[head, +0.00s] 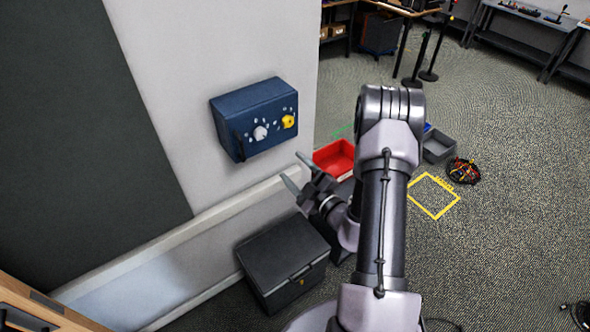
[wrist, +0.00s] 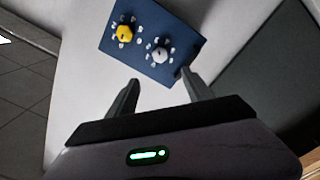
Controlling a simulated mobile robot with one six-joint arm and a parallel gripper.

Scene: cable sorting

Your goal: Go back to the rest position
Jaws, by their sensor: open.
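My gripper (head: 296,174) is open and empty in the head view, its fingers pointing left toward the wall below the blue control box. In the wrist view my gripper (wrist: 160,88) shows two dark fingers spread apart with nothing between them. The blue box (head: 254,117) is mounted on the pale wall, with a white knob (head: 260,133) and a yellow knob (head: 288,121). The wrist view shows the blue box (wrist: 150,42) ahead of the fingertips, with a dark handle-like part at its edge. The fingers look apart from both knobs.
A black lidded box (head: 283,262) stands on the floor below the gripper. A red bin (head: 335,158) and a grey bin (head: 438,147) stand behind my arm. A cable bundle (head: 462,171) lies near a yellow floor outline (head: 434,196). The floor at right is mostly clear.

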